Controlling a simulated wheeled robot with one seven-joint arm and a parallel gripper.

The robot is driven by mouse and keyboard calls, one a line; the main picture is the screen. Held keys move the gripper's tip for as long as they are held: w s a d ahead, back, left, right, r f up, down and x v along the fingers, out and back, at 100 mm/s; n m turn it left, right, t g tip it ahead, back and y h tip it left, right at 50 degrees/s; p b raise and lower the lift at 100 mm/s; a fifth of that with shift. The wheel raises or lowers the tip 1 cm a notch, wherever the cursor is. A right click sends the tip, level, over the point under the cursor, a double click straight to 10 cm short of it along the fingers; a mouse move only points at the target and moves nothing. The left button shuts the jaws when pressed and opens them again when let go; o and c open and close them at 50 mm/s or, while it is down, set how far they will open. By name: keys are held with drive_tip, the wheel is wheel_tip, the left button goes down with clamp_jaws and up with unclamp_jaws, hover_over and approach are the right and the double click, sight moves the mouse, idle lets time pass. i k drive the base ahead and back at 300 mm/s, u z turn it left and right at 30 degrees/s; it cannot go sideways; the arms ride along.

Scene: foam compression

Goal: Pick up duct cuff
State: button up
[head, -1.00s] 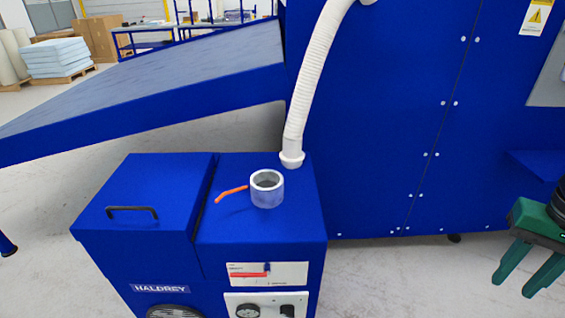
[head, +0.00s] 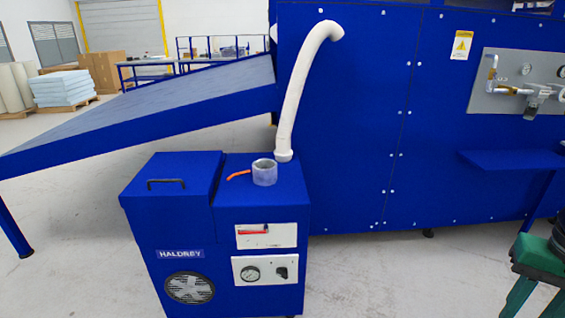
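A ribbed white hose (head: 297,95) comes out of the tall blue machine and hangs down. The white cuff (head: 284,156) at its lower end is just behind a grey, open-topped round collar (head: 264,174) on the blue HALDREY unit (head: 262,205). I cannot tell whether the cuff touches the unit's top. An orange lever (head: 238,175) sticks out left of the collar. My green gripper (head: 535,302) is at the lower right, far from the cuff. Its two fingers are spread with nothing seen between them; their tips are cut off by the frame.
A sloping blue chute (head: 150,110) rises behind the unit at left. The unit's lid has a black handle (head: 166,183). A blue shelf (head: 512,160) juts from the big machine at right, near my arm. Floor between the unit and my gripper is clear.

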sight(284, 153)
drive_tip(key=k, duration=0.6)
drive_tip(key=u, duration=0.55)
drive_tip(key=i, duration=2.5)
